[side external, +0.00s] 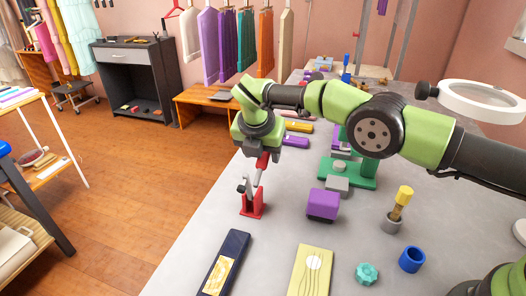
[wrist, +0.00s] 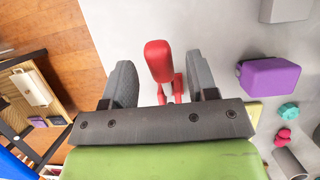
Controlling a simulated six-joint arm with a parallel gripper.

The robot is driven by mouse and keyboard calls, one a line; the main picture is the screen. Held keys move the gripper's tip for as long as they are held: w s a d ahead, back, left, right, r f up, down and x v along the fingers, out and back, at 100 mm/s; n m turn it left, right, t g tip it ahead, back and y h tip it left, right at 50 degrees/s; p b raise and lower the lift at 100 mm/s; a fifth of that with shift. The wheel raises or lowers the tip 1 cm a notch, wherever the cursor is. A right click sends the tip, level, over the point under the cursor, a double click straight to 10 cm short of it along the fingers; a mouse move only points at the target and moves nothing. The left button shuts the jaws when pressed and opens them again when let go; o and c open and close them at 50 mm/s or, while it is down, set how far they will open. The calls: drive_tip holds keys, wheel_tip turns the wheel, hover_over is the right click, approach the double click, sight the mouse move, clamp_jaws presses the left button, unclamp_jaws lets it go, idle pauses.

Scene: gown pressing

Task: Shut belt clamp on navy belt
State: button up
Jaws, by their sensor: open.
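The red belt clamp (side external: 252,206) stands on the grey table, its red-tipped handle (side external: 263,160) raised up under my gripper. In the wrist view the red handle (wrist: 158,62) shows between the two grey fingers of my gripper (wrist: 160,75), with a gap on each side. My gripper is open; in the side view its fingers are hard to make out near the handle. A flat navy piece with a gold pattern, seemingly the navy belt (side external: 238,243), lies in front of the clamp. I cannot tell whether any of it reaches into the clamp.
A purple block (side external: 322,204) sits right of the clamp, before a green press-like stand (side external: 362,176). The table's left edge is close to the clamp.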

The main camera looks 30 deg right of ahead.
drive_tip(key=shift+w+d+f, duration=0.1)
drive_tip(key=shift+f, duration=0.25)
drive_tip(key=shift+c, duration=0.4)
clamp_jaws()
drive_tip(key=shift+s+a+r+t+h, duration=0.25)
drive_tip(key=shift+s+r+t+h, duration=0.1)
drive_tip(key=shift+t+h, duration=0.2)
drive_tip(key=shift+s+a+r+t+h, duration=0.25)
drive_tip(key=shift+r+t+h, duration=0.1)
drive_tip(key=shift+t+h, duration=0.2)
